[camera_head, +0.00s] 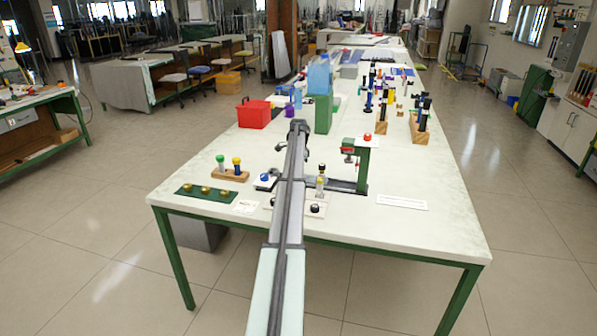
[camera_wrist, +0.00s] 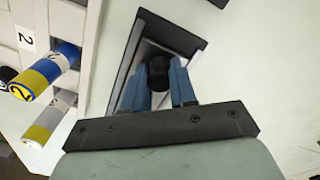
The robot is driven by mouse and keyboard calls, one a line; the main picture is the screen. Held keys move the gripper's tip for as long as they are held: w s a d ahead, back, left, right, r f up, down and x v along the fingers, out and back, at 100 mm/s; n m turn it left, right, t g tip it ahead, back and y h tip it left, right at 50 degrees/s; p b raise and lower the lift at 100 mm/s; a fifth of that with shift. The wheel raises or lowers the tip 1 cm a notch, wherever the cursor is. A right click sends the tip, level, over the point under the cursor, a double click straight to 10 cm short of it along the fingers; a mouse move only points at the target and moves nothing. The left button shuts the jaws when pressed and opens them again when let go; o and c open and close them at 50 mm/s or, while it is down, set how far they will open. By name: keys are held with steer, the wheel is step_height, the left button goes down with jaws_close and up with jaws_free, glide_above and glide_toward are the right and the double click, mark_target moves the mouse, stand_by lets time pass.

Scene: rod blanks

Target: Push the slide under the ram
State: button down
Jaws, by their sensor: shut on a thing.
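The press (camera_head: 361,165) stands on the bench just right of my arm, with a green column, a red top knob and a ram head (camera_head: 348,149) on its left side. A dark track (camera_head: 345,186) runs along its foot. In the wrist view my gripper (camera_wrist: 160,68) has its two blue fingers closed on a black knob (camera_wrist: 158,75), which seems to belong to the slide. The knob sits inside a dark rectangular frame (camera_wrist: 178,33). The slide's body is mostly hidden by the fingers. In the head view my arm hides the gripper tips.
Left in the wrist view are a blue-and-yellow rod (camera_wrist: 45,72) and a grey-and-yellow rod (camera_wrist: 50,118). A green plate (camera_head: 212,195), a wooden rod holder (camera_head: 230,175), a red box (camera_head: 254,113) and a green container (camera_head: 324,113) stand on the bench. The front right is mostly clear.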

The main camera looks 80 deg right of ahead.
mark_target(324, 174)
steer(key=s, duration=1.1)
steer(key=shift+s, duration=0.3)
steer(key=c, duration=1)
jaws_free()
steer(key=shift+s, duration=0.1)
steer(key=shift+o, duration=0.5)
steer(key=shift+r, duration=0.1)
steer(key=shift+r, duration=0.25)
step_height(324, 174, up, 13)
steer(key=shift+r, duration=0.1)
